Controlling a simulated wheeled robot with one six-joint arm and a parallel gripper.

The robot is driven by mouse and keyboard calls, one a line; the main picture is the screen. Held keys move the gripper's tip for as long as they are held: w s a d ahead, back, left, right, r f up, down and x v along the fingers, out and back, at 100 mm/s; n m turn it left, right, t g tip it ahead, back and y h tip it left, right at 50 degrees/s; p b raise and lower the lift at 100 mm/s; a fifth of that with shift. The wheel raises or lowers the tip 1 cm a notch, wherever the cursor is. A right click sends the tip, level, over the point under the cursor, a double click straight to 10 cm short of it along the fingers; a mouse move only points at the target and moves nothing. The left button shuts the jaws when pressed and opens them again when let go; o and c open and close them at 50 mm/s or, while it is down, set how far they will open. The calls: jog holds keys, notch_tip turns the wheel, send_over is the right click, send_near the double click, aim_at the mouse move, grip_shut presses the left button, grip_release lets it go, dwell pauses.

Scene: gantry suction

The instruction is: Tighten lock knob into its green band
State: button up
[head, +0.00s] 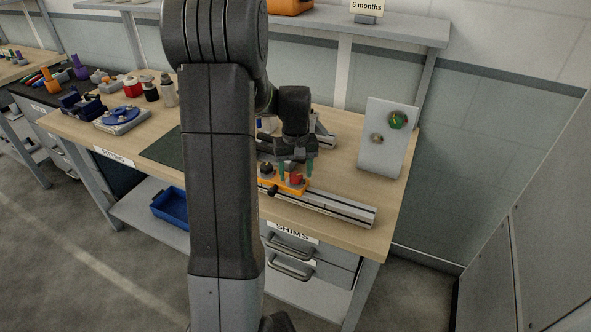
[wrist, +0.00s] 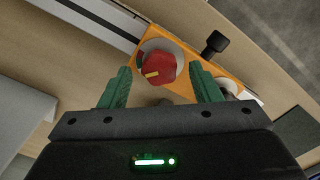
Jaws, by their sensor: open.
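The lock knob (wrist: 160,66) is red with a yellow pointer mark, on a round grey dial in the orange carriage (wrist: 127,26). The pointer is toward the lower left in the wrist view. A small dark green patch shows at the dial's left edge; the rest of the band cannot be made out. In the head view, the red knob (head: 296,179) is below my gripper (head: 296,169). In the wrist view, my gripper (wrist: 160,72) is open, its green fingers on either side of the knob with gaps visible.
A black side knob (wrist: 214,44) sticks out of the carriage, which sits on a metal rail (head: 345,207) along the bench. A pale upright panel (head: 377,160) with two round fittings stands at the right. Bare wood lies between panel and rail.

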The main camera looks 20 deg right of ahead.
aim_at(296, 174)
jog(key=c, duration=1)
jog(key=shift+m, duration=1.1)
jog(key=o, duration=1)
jog(key=shift+r, duration=0.15)
notch_tip(296, 174, up, 14)
jog(key=shift+f+b, duration=0.25)
jog(key=shift+b, duration=0.2)
jog(key=shift+f, duration=0.15)
